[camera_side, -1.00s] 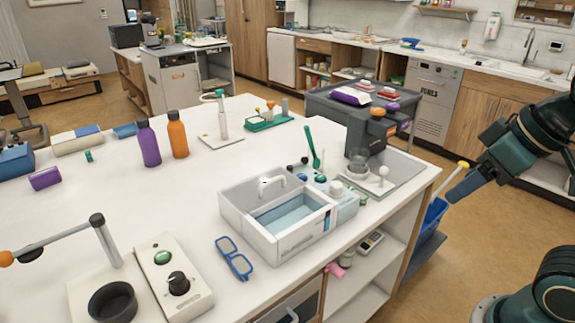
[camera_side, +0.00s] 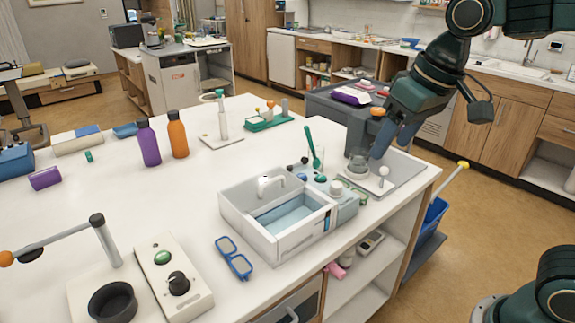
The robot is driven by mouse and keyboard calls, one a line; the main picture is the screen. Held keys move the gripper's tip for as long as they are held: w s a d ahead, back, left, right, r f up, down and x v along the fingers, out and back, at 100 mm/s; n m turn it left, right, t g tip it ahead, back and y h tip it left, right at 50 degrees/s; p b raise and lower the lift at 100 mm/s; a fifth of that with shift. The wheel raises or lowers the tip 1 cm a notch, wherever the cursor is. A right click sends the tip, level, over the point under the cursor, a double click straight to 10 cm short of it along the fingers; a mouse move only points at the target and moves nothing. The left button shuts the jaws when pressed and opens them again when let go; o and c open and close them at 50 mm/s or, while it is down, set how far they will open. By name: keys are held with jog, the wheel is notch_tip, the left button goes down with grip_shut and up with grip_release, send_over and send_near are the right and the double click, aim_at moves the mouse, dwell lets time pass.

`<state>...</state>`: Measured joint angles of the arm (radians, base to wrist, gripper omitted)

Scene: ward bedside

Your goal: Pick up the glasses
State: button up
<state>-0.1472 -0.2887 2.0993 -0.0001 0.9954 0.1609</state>
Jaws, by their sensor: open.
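The blue-framed glasses (camera_side: 234,258) lie on the white counter near its front edge, left of the white basin. My gripper (camera_side: 382,143) has blue fingers and points down over the right end of the counter, above the grey tray. It is open and holds nothing that I can see. It is well to the right of the glasses, with the basin between them. My arm hides part of the dark machine behind it.
The white basin (camera_side: 275,215) with water stands right of the glasses. A white control box with a black knob (camera_side: 178,284) stands to their left. Purple (camera_side: 148,144) and orange (camera_side: 177,135) bottles stand farther back. The counter middle is clear.

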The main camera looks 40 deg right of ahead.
jog(key=w+a+f+g, duration=0.1)
jog(key=w+a, duration=0.3)
jog(key=w, duration=0.3)
jog(key=g, duration=0.3)
send_over(233, 254)
notch_tip(233, 254, down, 14)
jog(key=shift+h, duration=0.3)
jog(key=shift+d+f, duration=0.1)
jog(key=shift+f, duration=4.2)
jog(key=shift+f, duration=0.1)
jog(key=shift+f, duration=2.5)
jog(key=c, duration=1.1)
